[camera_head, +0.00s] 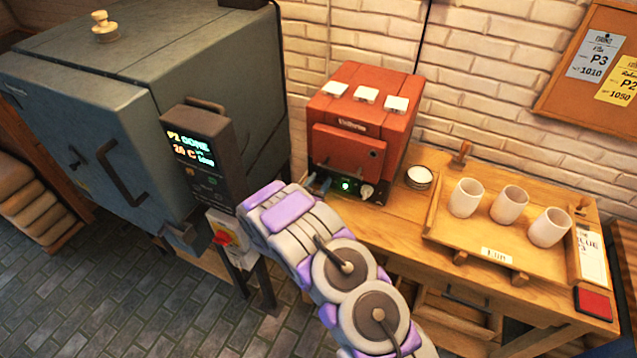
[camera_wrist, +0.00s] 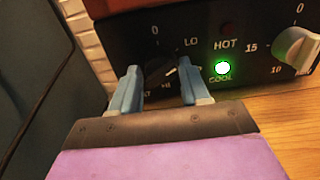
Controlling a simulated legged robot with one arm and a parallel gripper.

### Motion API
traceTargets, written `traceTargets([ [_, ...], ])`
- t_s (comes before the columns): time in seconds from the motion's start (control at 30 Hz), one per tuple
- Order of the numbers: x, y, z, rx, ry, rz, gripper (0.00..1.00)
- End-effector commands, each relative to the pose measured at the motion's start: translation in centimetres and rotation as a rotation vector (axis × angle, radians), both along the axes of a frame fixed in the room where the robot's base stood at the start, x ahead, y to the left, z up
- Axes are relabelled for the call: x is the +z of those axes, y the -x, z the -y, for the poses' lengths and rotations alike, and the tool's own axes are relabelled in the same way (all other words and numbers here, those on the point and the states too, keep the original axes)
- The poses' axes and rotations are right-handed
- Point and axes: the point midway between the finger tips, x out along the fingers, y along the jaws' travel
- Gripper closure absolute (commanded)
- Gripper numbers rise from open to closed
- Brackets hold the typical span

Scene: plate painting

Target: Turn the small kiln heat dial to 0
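The small kiln (camera_head: 360,110) is a red-orange box on the wooden bench, with a black control panel along its bottom front. In the wrist view its dark heat dial (camera_wrist: 160,68) sits between my fingertips, with "0" above it and "LO" to the upper right. A short pale mark shows at the dial's right side, by the right finger; its exact setting is hard to read. My gripper (camera_wrist: 159,80) has its two blue fingers apart, one on each side of the dial. I see no clear contact. In the head view my gripper (camera_head: 320,184) is at the panel's left end.
A pale timer knob (camera_wrist: 296,47) is at the panel's right, past a lit green COOL lamp (camera_wrist: 222,68). A large grey kiln (camera_head: 110,100) stands close on the left. A tray (camera_head: 475,240) with cups is on the right.

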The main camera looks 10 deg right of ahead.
Motion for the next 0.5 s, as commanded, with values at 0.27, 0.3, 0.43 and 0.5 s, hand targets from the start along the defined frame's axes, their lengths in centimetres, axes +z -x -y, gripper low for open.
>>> traceTargets([
  [0.27, -0.01, -0.09, 0.0, 0.0, 0.0, 0.0, 0.82],
  [0.3, -0.02, -0.1, -0.02, 0.0, 0.0, 0.0, 0.86],
  [0.43, -0.03, -0.14, -0.05, 0.0, 0.001, -0.001, 0.9],
  [0.5, -0.03, -0.14, -0.04, 0.0, 0.005, -0.004, 0.9],
])
